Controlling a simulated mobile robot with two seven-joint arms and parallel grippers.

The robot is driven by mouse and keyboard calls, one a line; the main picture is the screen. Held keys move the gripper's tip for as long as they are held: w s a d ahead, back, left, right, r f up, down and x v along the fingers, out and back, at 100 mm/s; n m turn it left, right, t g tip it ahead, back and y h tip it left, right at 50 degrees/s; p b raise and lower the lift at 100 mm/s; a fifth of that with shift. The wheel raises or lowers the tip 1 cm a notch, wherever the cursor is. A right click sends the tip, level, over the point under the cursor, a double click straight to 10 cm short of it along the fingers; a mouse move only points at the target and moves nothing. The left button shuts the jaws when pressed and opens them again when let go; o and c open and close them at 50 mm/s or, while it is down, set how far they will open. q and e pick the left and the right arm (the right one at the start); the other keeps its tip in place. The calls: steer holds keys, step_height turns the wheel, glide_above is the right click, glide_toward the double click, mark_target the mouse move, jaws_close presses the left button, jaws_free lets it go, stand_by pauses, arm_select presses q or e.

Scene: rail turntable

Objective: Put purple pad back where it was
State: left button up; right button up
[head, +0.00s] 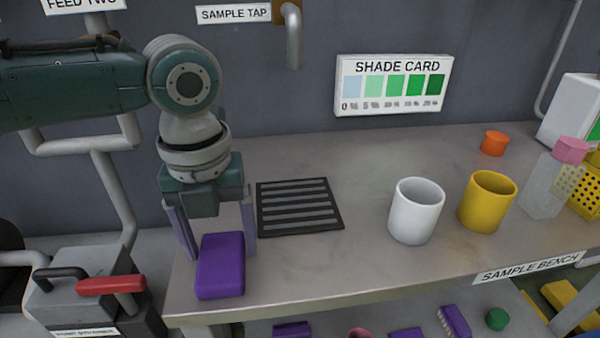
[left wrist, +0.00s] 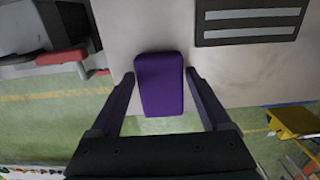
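The purple pad (head: 221,268) is a rounded block on the near left corner of the sample bench (head: 350,190). My left gripper (head: 218,252) points down over it, with one finger on each side. In the left wrist view the purple pad (left wrist: 160,84) lies between the fingertips of my left gripper (left wrist: 159,76), with a narrow gap on each side. The gripper is open. My right gripper is not in view.
A black slotted mat (head: 300,207) lies right of the pad. A white mug (head: 416,212), a yellow mug (head: 487,203) and an orange cylinder (head: 494,143) stand farther right. A shelf below holds purple items (head: 455,320) and a green ball (head: 497,319). A red-handled machine (head: 95,290) stands left.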

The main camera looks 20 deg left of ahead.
mark_target(221, 247)
arm_select(q)
steer(key=shift+o, duration=1.2)
step_height(221, 247, up, 12)
steer(key=p, duration=0.2)
steer(key=s+d+f+n+t+h, duration=0.25)
steer(key=s+d+f+n, duration=0.55)
steer(key=d+n, duration=0.4)
steer(key=s+a+n+y, duration=0.2)
steer(key=s+a+n, duration=0.6)
steer(key=n, duration=0.8)
steer(key=shift+s+r+t, duration=0.2)
steer(key=shift+s+t, duration=0.15)
steer(key=shift+s, duration=0.35)
